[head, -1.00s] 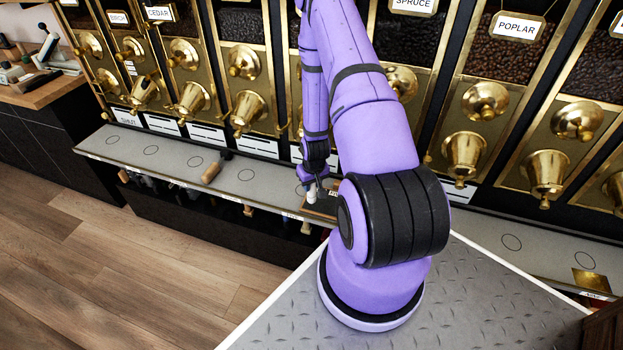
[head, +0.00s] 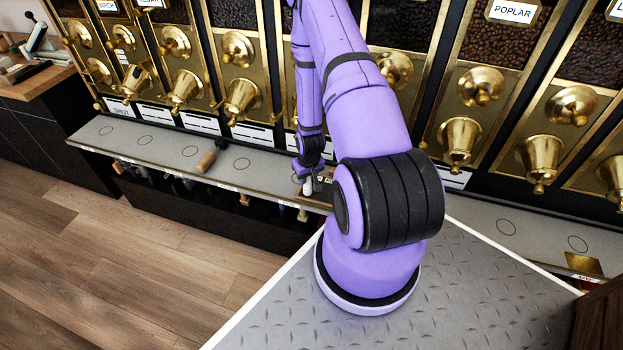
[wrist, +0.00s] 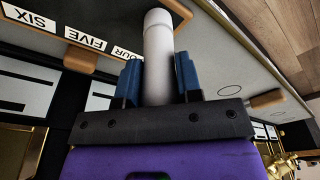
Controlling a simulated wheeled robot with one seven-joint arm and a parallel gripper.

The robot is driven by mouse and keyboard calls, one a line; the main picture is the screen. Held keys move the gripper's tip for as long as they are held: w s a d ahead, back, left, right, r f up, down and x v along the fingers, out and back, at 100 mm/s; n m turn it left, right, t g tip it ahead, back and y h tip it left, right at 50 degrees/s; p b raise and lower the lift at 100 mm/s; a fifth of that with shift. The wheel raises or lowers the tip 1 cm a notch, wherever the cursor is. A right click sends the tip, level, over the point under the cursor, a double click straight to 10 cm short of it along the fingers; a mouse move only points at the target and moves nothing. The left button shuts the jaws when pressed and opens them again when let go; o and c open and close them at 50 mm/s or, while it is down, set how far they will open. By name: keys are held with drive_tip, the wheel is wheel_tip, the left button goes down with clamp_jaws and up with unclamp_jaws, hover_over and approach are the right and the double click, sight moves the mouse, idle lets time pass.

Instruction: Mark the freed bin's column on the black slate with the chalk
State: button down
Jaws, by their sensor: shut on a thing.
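My gripper (head: 308,180) is shut on a stick of white chalk (wrist: 158,50), which stands out between its two blue fingers in the wrist view. The dark slate (wrist: 105,12) with wooden edging lies past the chalk's tip in the wrist view. White labels along its edge read SIX and FIVE, and one partly hidden label seems to read FOUR. In the head view the slate's brown frame (head: 318,204) shows at the ledge's front, partly covered by my arm. The chalk is close to the slate; I cannot tell whether it touches. No mark is visible on the visible slate part.
A row of brass-fronted gravity bins (head: 460,140) stands behind the grey ledge (head: 140,138). A wooden-handled tool (head: 208,161) lies on the ledge left of my gripper. A label reading SHUT (head: 121,111) is at the far left. Open floor lies in front.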

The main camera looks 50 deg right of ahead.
drive_tip(key=shift+f, duration=0.5)
idle(0.5)
drive_tip(key=shift+w+d+r, duration=0.1)
drive_tip(key=shift+w+d, duration=0.2)
drive_tip(key=shift+d, duration=0.4)
drive_tip(key=shift+w+d, duration=0.3)
drive_tip(key=shift+d, duration=0.4)
drive_tip(key=shift+d, duration=0.1)
drive_tip(key=shift+w+d, duration=0.3)
drive_tip(key=shift+d, duration=0.35)
drive_tip(key=shift+w+d, duration=0.25)
drive_tip(key=shift+d, duration=0.35)
drive_tip(key=shift+s+a, duration=0.3)
drive_tip(key=shift+a, duration=0.4)
drive_tip(key=shift+s+a, duration=0.3)
drive_tip(key=shift+a, duration=0.35)
